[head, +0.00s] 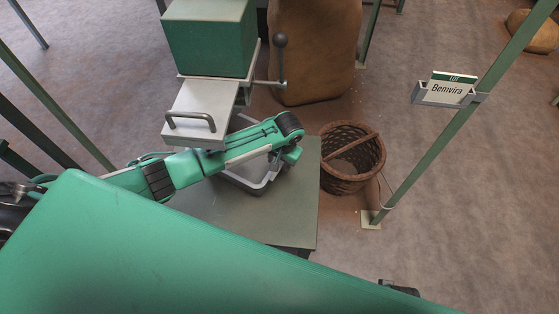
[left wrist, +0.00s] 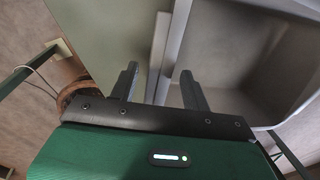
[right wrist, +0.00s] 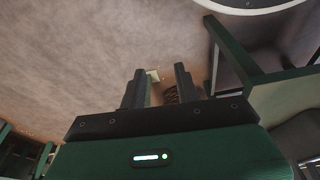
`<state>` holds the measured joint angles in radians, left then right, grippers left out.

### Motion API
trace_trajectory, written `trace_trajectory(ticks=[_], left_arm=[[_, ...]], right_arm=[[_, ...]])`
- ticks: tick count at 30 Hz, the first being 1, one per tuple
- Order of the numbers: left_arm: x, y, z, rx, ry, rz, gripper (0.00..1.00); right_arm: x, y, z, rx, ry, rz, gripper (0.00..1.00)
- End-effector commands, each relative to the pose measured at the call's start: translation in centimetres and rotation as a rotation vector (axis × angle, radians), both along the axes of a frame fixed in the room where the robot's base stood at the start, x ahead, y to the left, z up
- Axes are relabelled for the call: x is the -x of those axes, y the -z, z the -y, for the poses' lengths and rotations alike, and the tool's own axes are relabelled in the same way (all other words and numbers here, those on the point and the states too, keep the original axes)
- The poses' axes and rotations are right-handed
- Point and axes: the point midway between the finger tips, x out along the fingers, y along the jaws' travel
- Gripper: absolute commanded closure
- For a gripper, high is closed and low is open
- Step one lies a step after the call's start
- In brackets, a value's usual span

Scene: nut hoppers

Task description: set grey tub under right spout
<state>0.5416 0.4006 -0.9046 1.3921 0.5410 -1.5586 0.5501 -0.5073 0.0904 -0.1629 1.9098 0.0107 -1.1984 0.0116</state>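The grey tub (head: 262,186) stands on the green-grey table, partly hidden by my left arm and the hopper's grey spout box (head: 196,108). In the left wrist view the tub (left wrist: 235,55) fills the upper right, its rim running between my fingers. My left gripper (left wrist: 160,72) is open, one finger on each side of that rim; contact cannot be told. In the head view its fingers are hidden near the tub's right side. My right gripper (right wrist: 158,70) is open and empty, away from the tub. Only one hopper (head: 210,40) shows; which spout it is cannot be told.
The table (head: 290,220) is bare in front of the tub. A wicker basket (head: 352,160) stands on the floor to its right, beside a green post with a sign (head: 445,90). A brown sack (head: 315,50) stands behind. A ball-knobbed lever (head: 281,60) sticks up beside the hopper.

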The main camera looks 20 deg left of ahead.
Motion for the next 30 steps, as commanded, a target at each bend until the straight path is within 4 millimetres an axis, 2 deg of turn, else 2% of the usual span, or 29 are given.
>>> trace_trajectory(ticks=[7, 11, 15, 21, 26, 30], left_arm=[[0.0, -0.7, 0.1, 0.000, 0.000, 0.001, 0.52], [0.0, -2.7, 0.4, 0.001, 0.001, 0.003, 0.52], [0.0, -5.1, 0.7, 0.001, 0.001, 0.002, 0.52], [0.1, -7.2, 1.0, 0.001, -0.001, 0.001, 0.52], [0.2, -7.5, 1.1, 0.003, 0.001, 0.000, 0.52], [1.4, -6.8, 2.6, 0.048, 0.030, 0.016, 0.52]], right_arm=[[0.0, -0.1, 0.0, 0.000, 0.000, 0.002, 0.68], [0.0, 0.2, 0.0, 0.000, 0.000, 0.001, 0.68], [0.2, 1.9, -0.2, 0.000, -0.002, -0.010, 0.68], [0.4, 2.9, 0.0, 0.004, -0.003, -0.012, 0.68], [0.5, 3.1, 0.1, 0.004, -0.003, -0.012, 0.68], [0.5, 3.1, 0.1, 0.005, -0.003, -0.011, 0.68]])
